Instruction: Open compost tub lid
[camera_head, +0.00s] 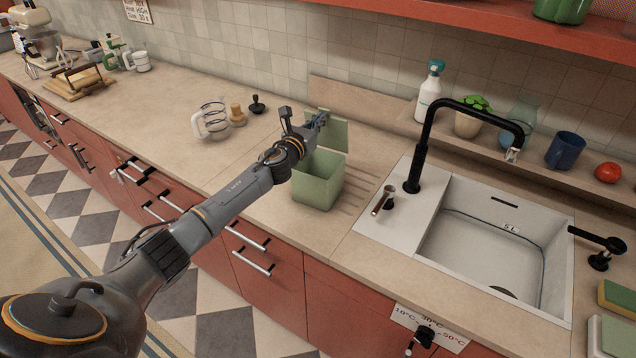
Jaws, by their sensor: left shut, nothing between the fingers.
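The compost tub (320,189) is a square, pale green box on the counter, left of the sink. Its lid (334,134) stands about upright at the tub's back edge, so the lid is open. My left arm reaches in from the lower left across the counter. My left gripper (321,118) is shut and empty at the top of the lid. I cannot tell whether it touches the lid. The arm's wrist covers part of the tub's rim and the lid's left side. My right gripper is not in view.
The sink (484,250) with a black tap (425,140) lies to the right. A spray bottle (429,92), blue mug (566,150) and tomato (607,172) stand on the ledge behind it.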

